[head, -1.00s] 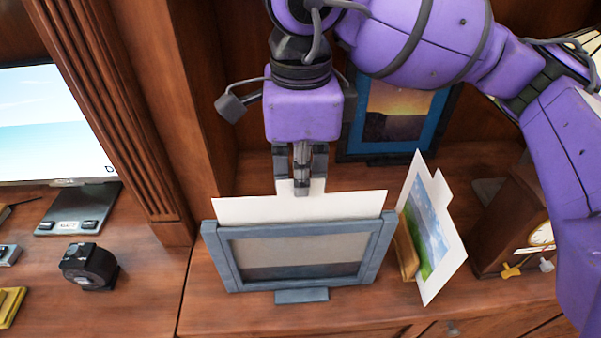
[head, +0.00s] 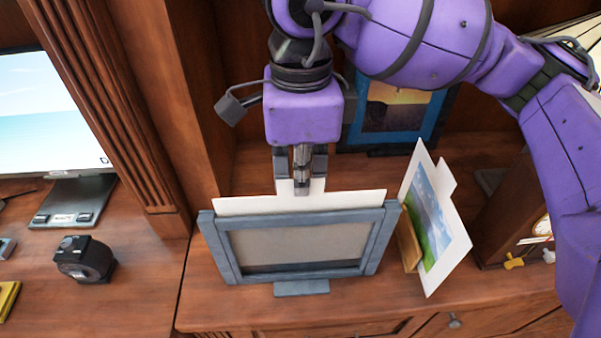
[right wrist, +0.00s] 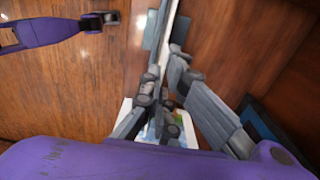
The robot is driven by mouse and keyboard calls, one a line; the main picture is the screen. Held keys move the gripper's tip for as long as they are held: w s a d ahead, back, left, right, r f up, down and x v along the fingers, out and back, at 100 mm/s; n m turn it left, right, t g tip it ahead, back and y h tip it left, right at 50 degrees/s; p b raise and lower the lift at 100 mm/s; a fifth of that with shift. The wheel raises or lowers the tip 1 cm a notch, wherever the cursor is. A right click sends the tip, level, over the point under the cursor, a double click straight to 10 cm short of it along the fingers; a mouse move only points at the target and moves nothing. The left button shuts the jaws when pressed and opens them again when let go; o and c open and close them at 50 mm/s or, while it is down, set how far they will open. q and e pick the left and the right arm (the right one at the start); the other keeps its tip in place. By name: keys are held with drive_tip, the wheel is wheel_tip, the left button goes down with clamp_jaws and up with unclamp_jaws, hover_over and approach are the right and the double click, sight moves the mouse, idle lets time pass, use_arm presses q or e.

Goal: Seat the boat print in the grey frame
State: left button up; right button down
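The grey frame (head: 215,250) stands upright on the wooden shelf on its small foot. A white-edged print (head: 250,204) is partly down inside it, with its white top strip and tab above the frame's top bar. Through the opening, plain grey-beige fills most of the space above a dark band; no boat can be made out. My right gripper (head: 302,186) is shut on the print's tab from above. In the right wrist view, the right gripper's fingers (right wrist: 163,92) close on the thin white print edge (right wrist: 168,35).
A landscape print (head: 432,220) leans in a wooden holder (head: 407,246), close to the frame's right side. A blue-framed sunset picture (head: 437,120) stands behind. A clock (head: 500,220) is at the right; a black tape measure (head: 85,258) and a screen (head: 50,115) are left.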

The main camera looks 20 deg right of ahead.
drive_tip(key=shift+f+b, duration=1.2)
drive_tip(key=shift+f, duration=0.8)
drive_tip(key=c, duration=2.5)
unclamp_jaws()
drive_tip(key=o, duration=0.6)
drive_tip(key=shift+o, duration=0.2)
wheel_tip(320, 180, up, 12)
drive_tip(key=shift+f, duration=0.1)
